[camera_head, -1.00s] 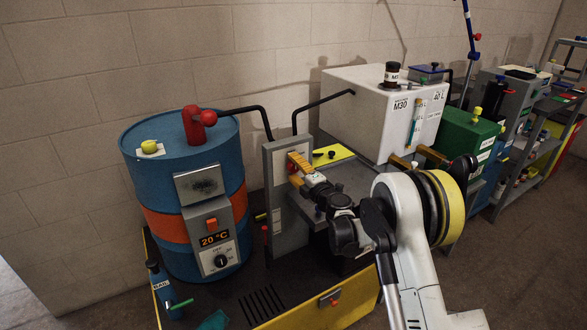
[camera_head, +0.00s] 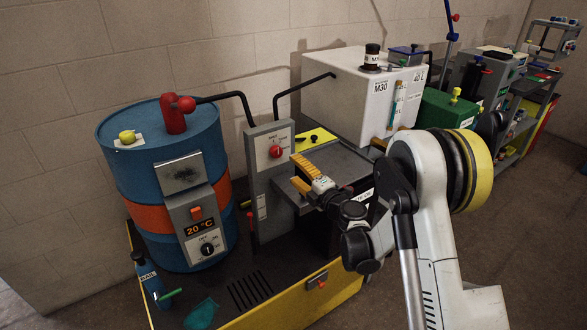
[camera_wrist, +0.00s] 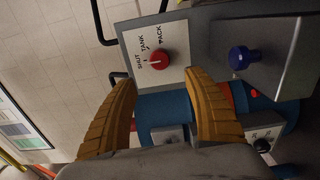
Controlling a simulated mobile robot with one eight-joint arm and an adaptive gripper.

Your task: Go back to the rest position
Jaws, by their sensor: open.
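My gripper (camera_head: 297,176) has yellow-orange ribbed fingers. In the head view it hangs in front of and to the right of the grey valve post, clear of it. In the wrist view the two fingers (camera_wrist: 161,95) stand wide apart with nothing between them. Beyond the fingertips is a white plate (camera_wrist: 135,50) marked SHUT, TANK and PACK. On it sits a red knob (camera_wrist: 159,59), which also shows in the head view (camera_head: 276,152). The gripper does not touch the knob.
A blue drum (camera_head: 125,165) with an orange band stands left on a yellow-edged platform (camera_head: 318,290). A white M30 tank (camera_head: 345,100) and a green box (camera_head: 443,112) stand behind my arm. A grey shelf (camera_head: 321,153) lies close to the gripper. Black pipes (camera_head: 240,97) run above the post.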

